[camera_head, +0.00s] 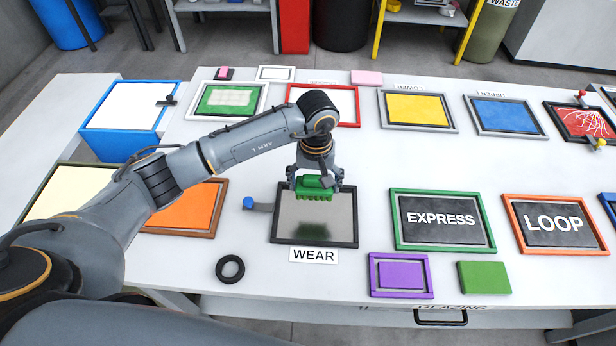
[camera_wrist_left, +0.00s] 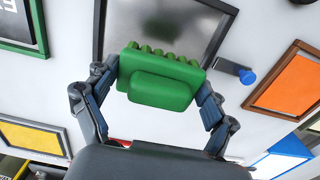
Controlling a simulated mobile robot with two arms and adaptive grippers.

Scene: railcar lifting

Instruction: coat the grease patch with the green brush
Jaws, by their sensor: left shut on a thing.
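The green brush (camera_head: 315,188) is held between the fingers of my left gripper (camera_head: 315,180), which is shut on it. It also fills the middle of the left wrist view (camera_wrist_left: 162,85), its bristle tufts toward the panel. The grey shiny panel in a dark frame (camera_head: 312,218), above the WEAR label, lies below the brush; I take it as the grease patch. The brush is over the panel's far edge; I cannot tell whether the bristles touch. The panel also shows in the left wrist view (camera_wrist_left: 160,30). My right gripper is out of view.
A blue knob on a grey handle (camera_head: 257,205) sits beside the panel's left edge. A black ring (camera_head: 230,268) lies front left. The EXPRESS (camera_head: 440,218) and LOOP (camera_head: 553,224) frames are to the right, with an orange panel (camera_head: 185,207) to the left.

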